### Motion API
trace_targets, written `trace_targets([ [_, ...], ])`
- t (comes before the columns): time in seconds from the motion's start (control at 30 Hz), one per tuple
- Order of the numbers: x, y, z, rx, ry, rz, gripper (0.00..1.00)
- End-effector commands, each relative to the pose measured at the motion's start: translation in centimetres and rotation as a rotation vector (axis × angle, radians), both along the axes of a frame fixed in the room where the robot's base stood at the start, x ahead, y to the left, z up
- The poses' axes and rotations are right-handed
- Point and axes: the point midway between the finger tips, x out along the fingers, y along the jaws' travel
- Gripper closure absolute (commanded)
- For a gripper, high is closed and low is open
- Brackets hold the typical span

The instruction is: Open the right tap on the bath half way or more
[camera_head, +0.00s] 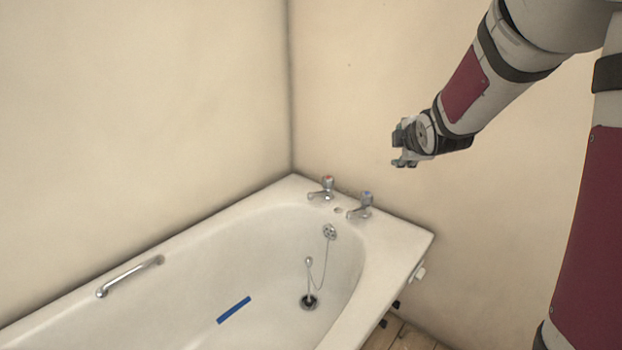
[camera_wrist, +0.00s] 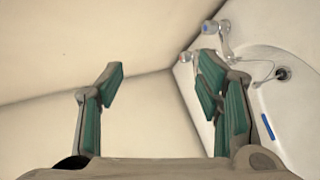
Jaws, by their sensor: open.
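The right tap (camera_head: 363,206) is chrome with a blue-marked head and stands on the bath's far right end. In the wrist view the blue-marked tap (camera_wrist: 213,28) shows at the upper right, beyond the right finger. The left tap (camera_head: 324,188) has a red-marked head and stands beside it. It also shows in the wrist view (camera_wrist: 186,57), close to the right finger. My gripper (camera_head: 398,148) is open and empty, held up above and to the right of the taps, touching nothing. Its green-padded fingers (camera_wrist: 160,80) are spread wide in the wrist view.
The white bath (camera_head: 220,255) sits in the corner against two cream walls (camera_head: 140,100). A chrome grab handle (camera_head: 130,277) is on its left rim. A plug chain (camera_head: 325,262) hangs inside, and a blue strip (camera_head: 234,310) lies there. The air between gripper and taps is clear.

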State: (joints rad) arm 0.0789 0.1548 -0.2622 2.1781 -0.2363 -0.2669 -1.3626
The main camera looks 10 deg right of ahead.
Motion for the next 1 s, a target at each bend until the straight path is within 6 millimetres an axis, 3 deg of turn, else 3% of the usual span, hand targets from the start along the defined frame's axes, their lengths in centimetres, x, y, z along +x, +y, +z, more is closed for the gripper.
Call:
trace_targets([
  [0.03, 2.1, -1.2, -3.3, -0.095, -0.004, 0.041, 0.4],
  [0.3, 9.6, -5.6, -14.0, -0.668, -0.064, 0.292, 0.4],
  [0.43, 11.8, -6.7, -19.8, -0.951, -0.093, 0.41, 0.4],
  [0.6, 13.0, -7.0, -27.2, -1.285, -0.14, 0.545, 0.4],
  [0.7, 13.0, -6.7, -30.2, -1.426, -0.171, 0.597, 0.4],
  [0.8, 12.9, -6.5, -31.9, -1.516, -0.194, 0.629, 0.4],
  [1.0, 13.5, -6.3, -32.6, -1.571, -0.212, 0.643, 0.4],
])
